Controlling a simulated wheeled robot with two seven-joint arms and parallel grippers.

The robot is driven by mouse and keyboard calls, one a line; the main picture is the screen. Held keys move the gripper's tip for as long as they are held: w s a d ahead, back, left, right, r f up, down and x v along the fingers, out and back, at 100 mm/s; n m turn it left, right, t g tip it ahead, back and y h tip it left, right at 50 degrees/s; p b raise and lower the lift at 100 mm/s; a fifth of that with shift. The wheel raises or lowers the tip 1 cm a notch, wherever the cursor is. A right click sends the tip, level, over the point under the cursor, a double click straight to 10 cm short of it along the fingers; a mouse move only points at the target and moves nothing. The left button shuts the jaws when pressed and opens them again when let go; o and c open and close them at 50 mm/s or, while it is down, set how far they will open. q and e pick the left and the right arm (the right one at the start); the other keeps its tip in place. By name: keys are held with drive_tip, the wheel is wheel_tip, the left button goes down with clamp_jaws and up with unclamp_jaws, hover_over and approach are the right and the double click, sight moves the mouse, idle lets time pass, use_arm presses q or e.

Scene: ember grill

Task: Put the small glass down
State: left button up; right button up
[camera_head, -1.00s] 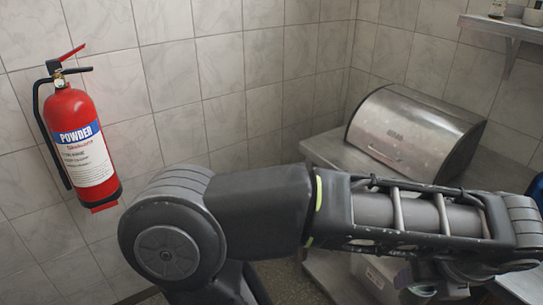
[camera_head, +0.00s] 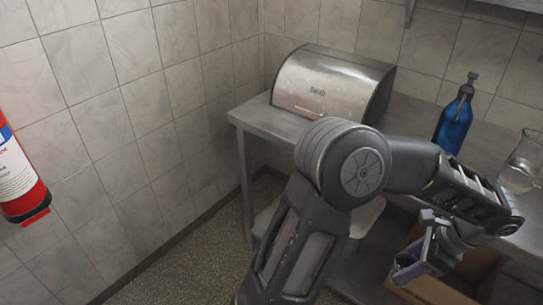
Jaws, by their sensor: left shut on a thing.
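My left gripper (camera_head: 414,262) hangs at the lower right, below its wrist, in front of the steel table (camera_head: 262,124). It is shut on the small glass (camera_head: 403,264), which shows only in part between the fingers. The glass is in the air, lower in the picture than the table top, above or in front of an open cardboard box. The exact gap between the glass and the box cannot be told. My right gripper is not in view.
A steel bread box (camera_head: 330,82) stands at the table's back left. A blue bottle (camera_head: 454,124) and a clear glass jug (camera_head: 521,164) stand to its right. The cardboard box (camera_head: 449,288) is below. A fire extinguisher (camera_head: 17,178) hangs left. The table's front left is clear.

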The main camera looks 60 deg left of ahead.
use_arm(q)
drive_tip(key=shift+w+d+f+n, duration=0.3)
drive_tip(key=shift+w+f, duration=0.1)
drive_tip(key=shift+f, duration=0.2)
drive_tip(key=shift+w+d+f+n, duration=0.3)
drive_tip(key=shift+w+f, duration=0.05)
drive_tip(key=shift+f, duration=0.25)
drive_tip(key=shift+w+f, duration=0.15)
drive_tip(key=shift+w, duration=0.1)
drive_tip(key=shift+g, duration=0.3)
